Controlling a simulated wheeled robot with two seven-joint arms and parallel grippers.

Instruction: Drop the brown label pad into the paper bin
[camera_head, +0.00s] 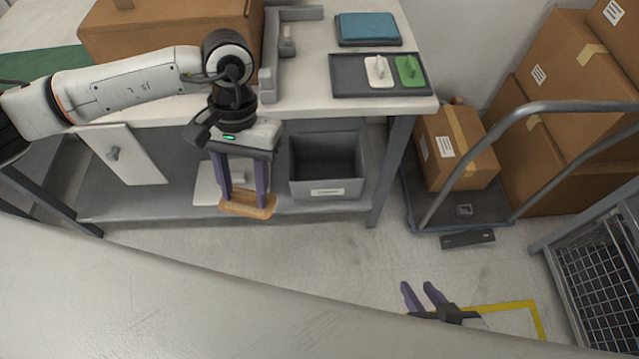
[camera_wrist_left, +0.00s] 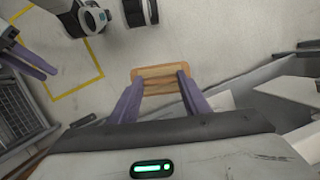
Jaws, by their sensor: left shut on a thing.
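The brown label pad (camera_head: 248,204) is a small tan-brown block. My left gripper (camera_head: 246,190) points down in front of the workbench and is shut on it. The pad also shows between the purple fingers in the left wrist view (camera_wrist_left: 159,79). A grey open bin (camera_head: 328,168) with a white label stands on the bench's lower shelf, just right of the held pad. It looks empty; the label's text is too small to read. My right gripper (camera_head: 424,296) is low at the bottom right, with its purple fingers apart and nothing between them.
The bench top (camera_head: 310,110) holds a dark tray (camera_head: 347,88) with a white and a green item, a blue pad (camera_head: 368,28) and a cardboard box (camera_head: 165,30). A cart (camera_head: 410,205) with boxes stands at right. A wire basket (camera_head: 605,280) is at far right.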

